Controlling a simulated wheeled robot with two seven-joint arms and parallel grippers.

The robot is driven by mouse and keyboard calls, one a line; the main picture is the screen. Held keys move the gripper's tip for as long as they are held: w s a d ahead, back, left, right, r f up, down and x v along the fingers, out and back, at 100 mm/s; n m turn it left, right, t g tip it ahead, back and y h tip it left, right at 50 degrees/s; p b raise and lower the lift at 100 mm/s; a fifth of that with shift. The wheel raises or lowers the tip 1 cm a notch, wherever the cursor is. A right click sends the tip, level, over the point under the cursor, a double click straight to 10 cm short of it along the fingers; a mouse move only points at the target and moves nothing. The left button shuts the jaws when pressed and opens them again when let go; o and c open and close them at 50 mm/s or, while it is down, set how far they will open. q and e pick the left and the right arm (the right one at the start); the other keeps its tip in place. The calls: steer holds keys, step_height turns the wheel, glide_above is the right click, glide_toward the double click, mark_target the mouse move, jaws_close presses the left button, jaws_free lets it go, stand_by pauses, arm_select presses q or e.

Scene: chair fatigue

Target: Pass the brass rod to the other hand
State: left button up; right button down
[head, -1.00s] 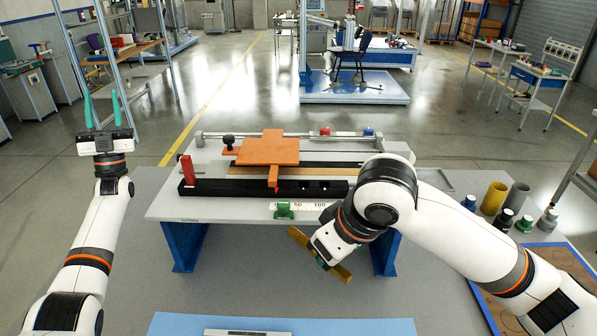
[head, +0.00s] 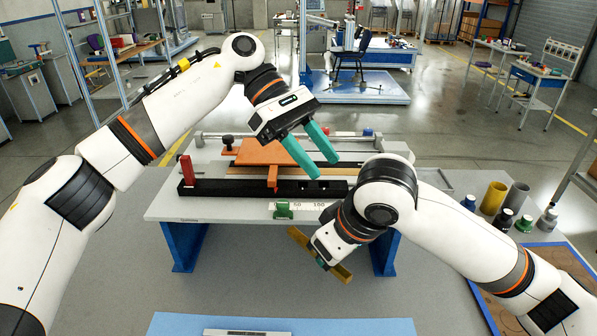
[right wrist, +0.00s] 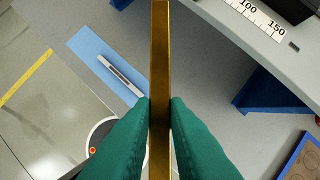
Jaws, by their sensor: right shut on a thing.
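The brass rod (head: 341,272) is a long, flat-sided golden bar, tilted in the head view in front of the grey bench. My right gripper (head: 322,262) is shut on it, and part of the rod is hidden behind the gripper. In the right wrist view the rod (right wrist: 160,50) runs up the middle between the green fingers of my right gripper (right wrist: 160,115). My left gripper (head: 326,168) has green fingers set apart with nothing between them. It is above the bench fixture, up and beyond the rod, not touching it.
The grey bench (head: 180,207) carries an orange block (head: 262,152), a black rail (head: 225,188) and a red upright (head: 187,170). Brass and grey cylinders and small bottles (head: 524,224) stand at the right. A blue mat (head: 380,326) lies at the front.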

steer(key=shift+a, duration=0.1)
arm_select(q)
steer(key=s+f+y, duration=0.1)
steer(key=f, duration=0.4)
steer(key=s+f+m+t+y, duration=0.1)
steer(key=f+y, duration=0.1)
steer(key=f, duration=0.3)
steer(key=s+f+m+t+y, duration=0.1)
steer(key=f+y, duration=0.1)
steer(key=f, duration=0.3)
steer(key=shift+s+d, duration=0.1)
steer(key=shift+d, duration=0.05)
steer(key=shift+c, duration=0.3)
jaws_close()
arm_select(e)
steer(key=c, duration=1.3)
jaws_free()
arm_select(q)
steer(key=shift+r, duration=0.1)
